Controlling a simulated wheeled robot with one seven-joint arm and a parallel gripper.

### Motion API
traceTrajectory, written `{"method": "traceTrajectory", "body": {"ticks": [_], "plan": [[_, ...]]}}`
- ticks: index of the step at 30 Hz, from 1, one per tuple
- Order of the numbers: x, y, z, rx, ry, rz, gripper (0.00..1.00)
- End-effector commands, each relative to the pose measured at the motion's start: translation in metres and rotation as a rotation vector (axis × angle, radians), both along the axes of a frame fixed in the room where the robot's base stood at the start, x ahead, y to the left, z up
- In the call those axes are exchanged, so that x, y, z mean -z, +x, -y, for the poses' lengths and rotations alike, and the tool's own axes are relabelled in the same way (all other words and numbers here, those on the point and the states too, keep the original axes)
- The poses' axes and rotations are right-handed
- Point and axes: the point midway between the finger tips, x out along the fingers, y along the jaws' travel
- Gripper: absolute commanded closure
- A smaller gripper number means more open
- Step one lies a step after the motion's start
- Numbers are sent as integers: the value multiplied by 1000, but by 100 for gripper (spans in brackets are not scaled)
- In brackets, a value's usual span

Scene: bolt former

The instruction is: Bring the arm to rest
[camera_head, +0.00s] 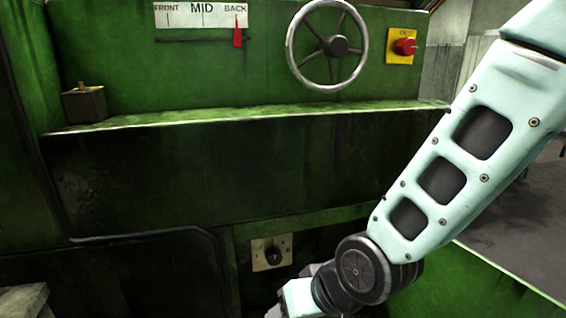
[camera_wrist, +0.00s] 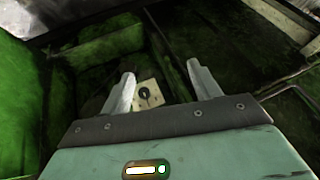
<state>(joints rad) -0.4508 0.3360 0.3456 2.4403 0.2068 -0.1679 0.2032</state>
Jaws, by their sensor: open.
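My gripper (camera_wrist: 162,88) shows in the wrist view with its two pale fingers spread apart and nothing between them. Beyond the fingers, apart from them, a small cream plate with a dark knob (camera_wrist: 147,95) shows on the green machine. In the head view my pale arm reaches down from the upper right to the bottom middle. The gripper's fingertips are out of sight there, below the lower edge. The same plate with the knob (camera_head: 272,252) sits on the machine's lower front, just up and left of my wrist.
The green machine (camera_head: 150,180) fills most of the head view, with a ledge (camera_head: 250,116) across it. Above are a handwheel (camera_head: 337,46), a red knob on a yellow plate (camera_head: 403,46) and a scale (camera_head: 201,20) with its red pointer at BACK. Grey floor (camera_head: 530,215) shows at right.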

Motion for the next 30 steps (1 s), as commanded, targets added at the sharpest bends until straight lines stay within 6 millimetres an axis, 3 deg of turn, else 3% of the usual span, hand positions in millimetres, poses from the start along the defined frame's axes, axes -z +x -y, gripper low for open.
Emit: {"method": "traceTrajectory", "body": {"ticks": [1,6,15,25,30], "plan": [[-13,-14,12,-46,-47,-21,38],[-36,-63,55,-184,-215,-119,38],[-66,-127,121,-333,-435,-253,38],[-141,-127,120,-335,-435,-261,38],[-193,-127,120,-335,-434,-260,38]]}}
